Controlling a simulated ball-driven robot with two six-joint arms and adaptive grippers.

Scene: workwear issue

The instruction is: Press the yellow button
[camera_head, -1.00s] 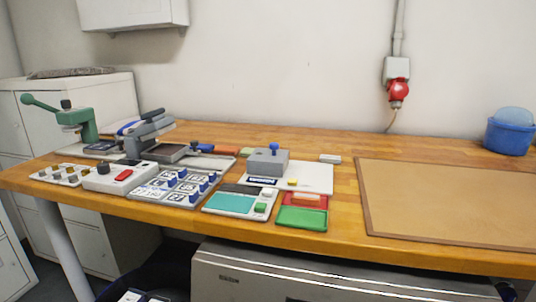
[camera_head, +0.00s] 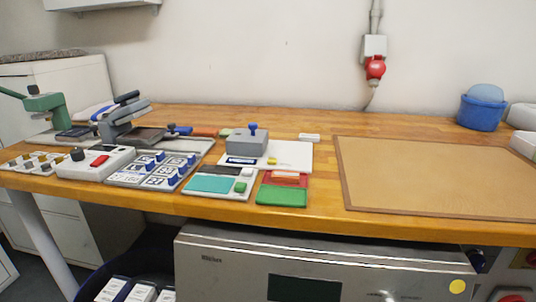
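A small yellow button-like piece (camera_head: 272,160) is on the white board (camera_head: 300,148), at the front right of a grey box (camera_head: 247,143) with a blue knob (camera_head: 253,127). A round yellow disc (camera_head: 458,286) shows on the front of the grey machine (camera_head: 225,268) under the bench, at the lower right. I cannot tell from this view which of the two is the button. Neither of my grippers is in view, and nothing touches either yellow piece.
The wooden bench (camera_head: 325,218) holds a teal-screened device (camera_head: 215,184), red and green trays (camera_head: 282,195), a grey control box (camera_head: 95,163) and a green press (camera_head: 45,103). A brown mat (camera_head: 435,180) lies bare at right. A blue tub (camera_head: 481,110) stands behind it.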

